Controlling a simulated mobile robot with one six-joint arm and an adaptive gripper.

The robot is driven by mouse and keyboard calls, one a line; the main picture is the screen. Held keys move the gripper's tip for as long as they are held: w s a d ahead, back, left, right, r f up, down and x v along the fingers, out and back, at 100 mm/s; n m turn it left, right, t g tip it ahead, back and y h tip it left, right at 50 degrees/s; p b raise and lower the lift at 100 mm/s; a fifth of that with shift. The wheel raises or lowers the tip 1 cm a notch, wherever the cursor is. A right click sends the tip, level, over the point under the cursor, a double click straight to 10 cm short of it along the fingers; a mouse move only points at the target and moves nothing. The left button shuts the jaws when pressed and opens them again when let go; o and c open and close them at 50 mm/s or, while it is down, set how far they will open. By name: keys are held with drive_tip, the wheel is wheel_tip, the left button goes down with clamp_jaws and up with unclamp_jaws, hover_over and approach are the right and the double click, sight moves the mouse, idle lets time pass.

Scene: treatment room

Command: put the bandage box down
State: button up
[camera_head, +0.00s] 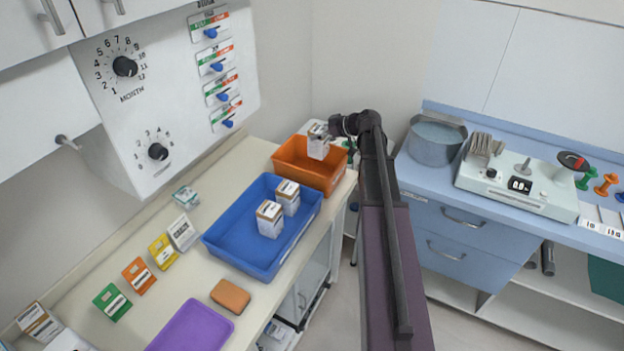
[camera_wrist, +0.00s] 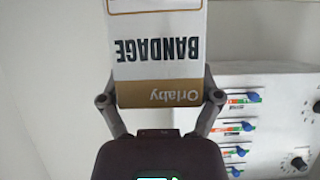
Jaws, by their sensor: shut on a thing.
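The bandage box (camera_wrist: 158,55), white with a brown band and the word BANDAGE, is between the fingers of my gripper (camera_wrist: 160,98) in the wrist view, upside down in that picture. In the head view the box (camera_head: 318,147) shows at the orange tray (camera_head: 335,183), and my gripper (camera_head: 328,132) is shut on it from behind. I cannot tell whether the box touches the tray floor. Two similar white and brown boxes (camera_head: 269,217) (camera_head: 288,195) stand in the blue tray (camera_head: 218,245).
A purple tray (camera_head: 190,328) and an orange-brown block (camera_head: 230,296) lie on the cream counter (camera_head: 215,180). Small coloured cards stand along the wall. A blue counter at right holds a round metal pot (camera_head: 437,142) and a scale-like device (camera_head: 515,190).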

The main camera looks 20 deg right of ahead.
sight(318, 151)
drive_tip(key=shift+w+f+b, duration=0.2)
drive_tip(key=shift+f+b, duration=0.45)
drive_tip(key=shift+f, duration=0.3)
wheel_tip(318, 151, down, 6)
drive_tip(key=b, duration=0.6)
drive_tip(key=shift+f, duration=0.1)
drive_tip(key=shift+f+b, duration=1.85)
drive_tip(key=shift+b, duration=0.15)
drive_tip(key=shift+f, duration=0.2)
drive_tip(key=o, duration=1)
drive_tip(key=shift+r, duration=0.1)
drive_tip(key=shift+o, duration=0.2)
